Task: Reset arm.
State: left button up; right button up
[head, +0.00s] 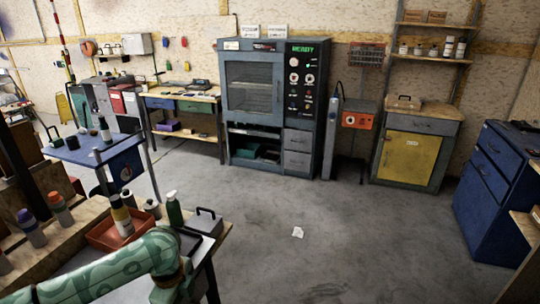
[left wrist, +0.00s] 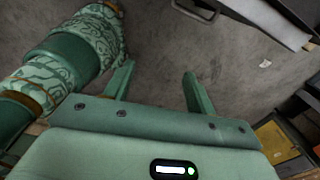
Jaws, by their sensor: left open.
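My left arm, green with a pale leaf pattern, reaches in from the lower left in the head view. My right gripper is in neither view.
The near bench holds bottles, a red tray (head: 104,238), a green bottle (head: 174,210) and a grey box (head: 204,222) close to my left arm. A paper scrap (head: 298,232) lies on open floor. A blue cabinet (head: 487,190) stands right; a tall oven cabinet (head: 252,90) stands behind.

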pick_arm(q)
notch_tip(320, 180, down, 20)
jog(key=n+t+h+b, duration=0.1)
jog(key=n+t+b, duration=0.1)
jog(key=n, duration=0.6)
jog(key=s+a+f+n+b, duration=0.1)
jog(key=s+a+f+n, duration=0.25)
jog(key=s+f, duration=0.6)
jog(key=s+f+n, duration=0.1)
jog(key=s+f, duration=0.4)
jog(key=s, duration=0.5)
jog(key=s+f+n+g+b, duration=0.1)
jog(key=s+f, duration=0.3)
jog(key=s, duration=0.7)
jog(key=s+a+f+n+y+b, duration=0.1)
jog(key=s+f+n, duration=0.2)
jog(key=s, duration=0.8)
notch_tip(320, 180, down, 3)
jog(key=shift+r, duration=0.2)
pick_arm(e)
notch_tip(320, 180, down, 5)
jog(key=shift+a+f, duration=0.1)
pick_arm(q)
jog(key=shift+a, duration=0.1)
